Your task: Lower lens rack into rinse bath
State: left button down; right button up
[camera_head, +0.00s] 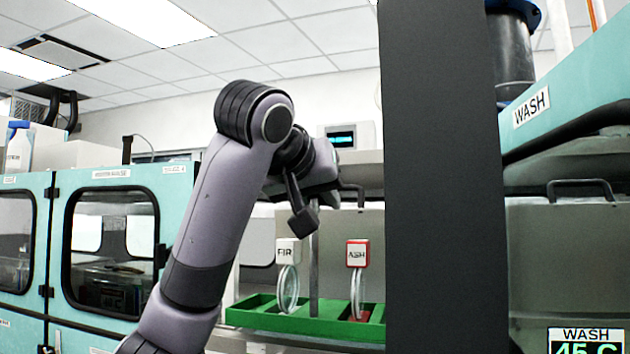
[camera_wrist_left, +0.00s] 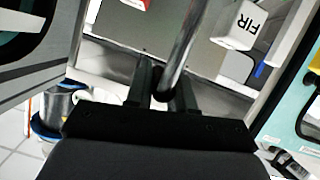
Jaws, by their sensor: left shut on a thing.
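My left gripper (camera_head: 304,220) hangs above a green tray (camera_head: 255,316) and between two hanging tags. In the left wrist view its fingers (camera_wrist_left: 162,82) are shut around a shiny metal rod (camera_wrist_left: 180,45). The same upright rod (camera_head: 313,270) reaches down to the tray in the head view; whether it belongs to a lens rack I cannot tell. A white FIR tag (camera_head: 288,251) with round clear lenses (camera_head: 288,290) stands left of the rod. A red-edged ASH tag (camera_head: 357,254) with lenses stands right of it. No bath labelled rinse shows. My right gripper is out of view.
A dark column (camera_head: 445,180) hides much of the right middle. A steel tank (camera_head: 545,260) with a lid handle and a WASH display (camera_head: 587,340) stands at the right. Teal cabinets (camera_head: 110,250) with dark-framed windows line the left. A grey panel stands behind the tray.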

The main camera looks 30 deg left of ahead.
pick_arm(q)
jog(key=w+p, duration=0.1)
jog(key=w, duration=0.1)
jog(key=w+a+p, duration=0.1)
jog(key=w, duration=0.1)
jog(key=shift+w+a, duration=0.2)
jog(key=shift+w, duration=0.2)
jog(key=shift+w+a+f+p, duration=0.1)
jog(key=shift+w+a+p, duration=0.1)
jog(key=shift+w+p, duration=0.45)
jog(key=shift+w+a+f+p, duration=0.1)
jog(key=shift+w+a+p, duration=0.15)
jog(key=shift+w, duration=0.75)
jog(key=shift+w+a+f+p, duration=0.15)
jog(key=shift+w+p, duration=0.3)
jog(key=shift+w, duration=0.4)
jog(key=shift+r, duration=0.1)
